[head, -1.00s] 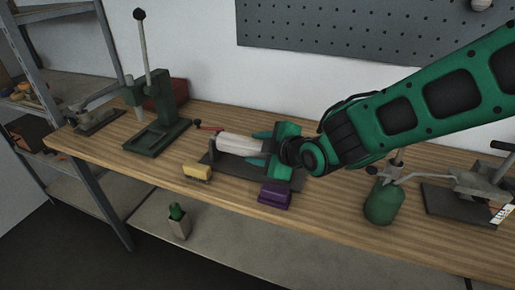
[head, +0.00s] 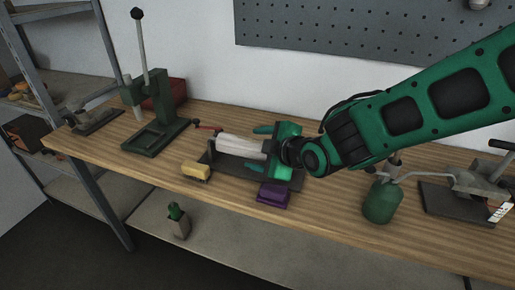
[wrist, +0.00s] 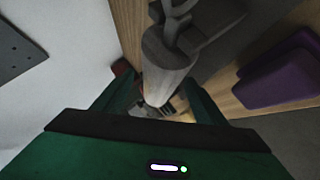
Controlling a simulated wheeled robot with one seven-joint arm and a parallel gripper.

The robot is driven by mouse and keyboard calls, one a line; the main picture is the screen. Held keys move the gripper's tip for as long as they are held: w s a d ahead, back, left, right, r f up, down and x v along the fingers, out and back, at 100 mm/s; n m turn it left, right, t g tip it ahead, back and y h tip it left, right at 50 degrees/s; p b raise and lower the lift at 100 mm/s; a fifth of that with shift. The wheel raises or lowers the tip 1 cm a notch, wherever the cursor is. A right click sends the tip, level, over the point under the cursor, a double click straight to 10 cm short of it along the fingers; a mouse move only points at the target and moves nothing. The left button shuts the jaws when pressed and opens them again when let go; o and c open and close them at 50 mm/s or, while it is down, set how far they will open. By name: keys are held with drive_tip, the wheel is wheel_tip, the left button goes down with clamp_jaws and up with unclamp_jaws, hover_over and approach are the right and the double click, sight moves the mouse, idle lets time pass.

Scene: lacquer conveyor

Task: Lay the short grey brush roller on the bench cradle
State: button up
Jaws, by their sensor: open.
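The short grey brush roller (head: 238,145) looks pale in the head view. It lies lengthwise over the dark bench cradle (head: 228,167), its left end by the cradle's left upright, and appears to rest there. My gripper (head: 259,147) is at the roller's right end, with one green finger on each side and a gap visible to both. In the wrist view the roller (wrist: 166,65) runs between my open fingers (wrist: 158,100). The cradle's right end is hidden behind my gripper.
A purple block (head: 273,195) and a yellow brush (head: 196,171) sit at the cradle's front. A green press (head: 158,130) stands left. A green bottle (head: 381,203) and a metal clamp device (head: 475,190) stand right.

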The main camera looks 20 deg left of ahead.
drive_tip(key=v, duration=1)
drive_tip(key=shift+d+r, duration=0.15)
drive_tip(key=shift+d, duration=0.05)
drive_tip(key=shift+s, duration=0.1)
